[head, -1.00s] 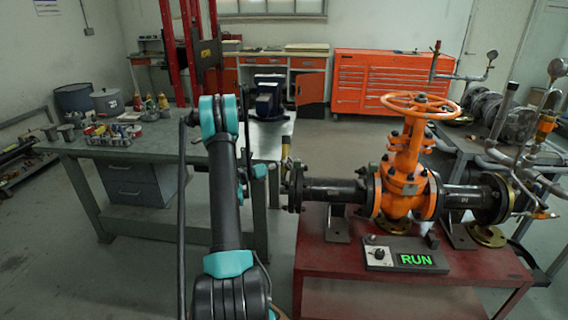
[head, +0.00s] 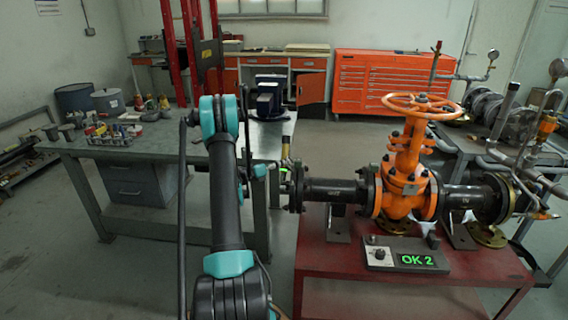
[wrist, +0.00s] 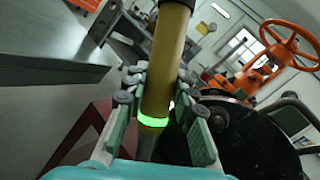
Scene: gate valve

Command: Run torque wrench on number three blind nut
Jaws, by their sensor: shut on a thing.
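My gripper (wrist: 155,108) is shut on the torque wrench (wrist: 168,55), a tan-handled shaft with a bright green lit ring. In the head view the wrench (head: 286,144) stands roughly upright by the blind flange (head: 294,188) at the pipe's left end, with a green glow low on it. The dark flange face (wrist: 262,145) fills the lower right of the wrist view. The wrench's working end is hidden, so I cannot tell which nut it is on. The control box (head: 380,254) has a display (head: 416,261) reading "OK 2" in green.
The orange gate valve (head: 405,185) and its pipe stand on a red table (head: 340,268). A grey workbench (head: 180,150) with bottles and a blue vise (head: 268,95) lies to the left. Bare floor lies between bench and red table.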

